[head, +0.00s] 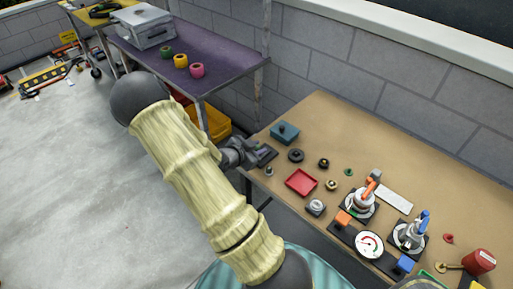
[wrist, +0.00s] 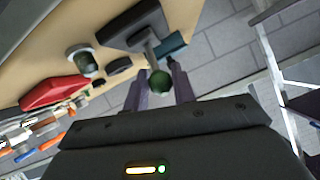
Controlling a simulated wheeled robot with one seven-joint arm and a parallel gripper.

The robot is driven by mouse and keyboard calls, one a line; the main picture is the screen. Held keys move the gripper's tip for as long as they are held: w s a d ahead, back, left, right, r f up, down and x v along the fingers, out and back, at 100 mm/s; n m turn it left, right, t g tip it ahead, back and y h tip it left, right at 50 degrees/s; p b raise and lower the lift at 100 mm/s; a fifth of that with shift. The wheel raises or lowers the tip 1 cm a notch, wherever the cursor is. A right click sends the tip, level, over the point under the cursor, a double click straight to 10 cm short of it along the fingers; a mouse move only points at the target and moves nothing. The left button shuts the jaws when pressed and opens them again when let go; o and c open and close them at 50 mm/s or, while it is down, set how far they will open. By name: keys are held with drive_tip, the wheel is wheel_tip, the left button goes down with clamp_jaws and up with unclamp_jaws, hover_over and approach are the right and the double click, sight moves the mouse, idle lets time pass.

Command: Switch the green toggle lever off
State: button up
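The green toggle lever shows in the wrist view as a round green knob (wrist: 159,82) on a grey stalk above a dark base plate (wrist: 128,22). In the head view its dark base (head: 267,155) lies at the left edge of the brown table, and my gripper (head: 250,150) hides the knob. In the wrist view my gripper (wrist: 159,92) is open, with one finger on each side of the green knob. The knob sits between the fingertips; I cannot tell whether either finger touches it.
The brown table (head: 455,200) holds a red tray (head: 301,182), a teal box (head: 285,132), a black round piece (head: 296,155), an orange-handled device (head: 363,198), a blue-handled device (head: 411,234) and a dial gauge (head: 369,245). A purple bench (head: 215,70) stands behind at left.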

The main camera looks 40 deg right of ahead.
drive_tip(key=shift+o, duration=1.3)
drive_tip(key=shift+a, duration=0.1)
drive_tip(key=shift+a+r, duration=0.25)
drive_tip(key=p+v, duration=0.2)
drive_tip(key=v, duration=1.4)
drive_tip(key=shift+a, duration=0.25)
drive_tip(key=shift+r, duration=0.1)
